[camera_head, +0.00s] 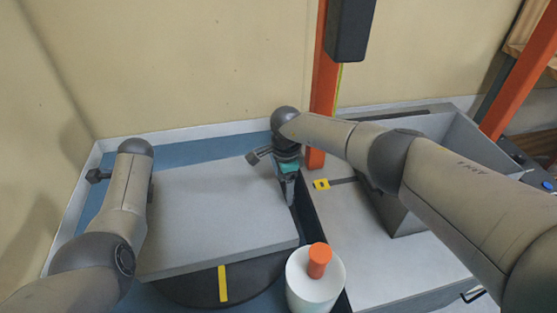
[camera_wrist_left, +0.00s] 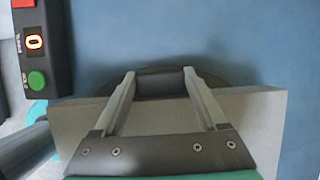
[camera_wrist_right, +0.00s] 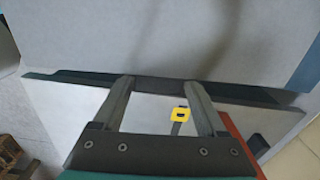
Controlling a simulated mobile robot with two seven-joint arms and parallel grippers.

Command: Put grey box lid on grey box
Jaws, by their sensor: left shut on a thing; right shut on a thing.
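The grey box lid (camera_head: 220,215) is a flat grey panel, roughly level, on the left of the head view, over a dark round disc. My right gripper (camera_head: 289,195) is shut on its right edge; the lid also shows in the right wrist view (camera_wrist_right: 130,35). My left gripper (camera_wrist_left: 158,80) is shut on the opposite edge of the lid (camera_wrist_left: 258,115); in the head view my left arm hides that grip. I cannot tell if the lid touches the disc. The grey box (camera_head: 462,135) stands open-topped at the right, partly hidden behind my right arm.
The dark disc (camera_head: 190,290) bears a yellow stripe. A white cylinder with an orange knob (camera_head: 319,260) stands at the lid's near right corner. An orange post (camera_head: 323,90) rises behind. A yellow marker (camera_head: 321,185) lies on the grey surface between lid and box.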

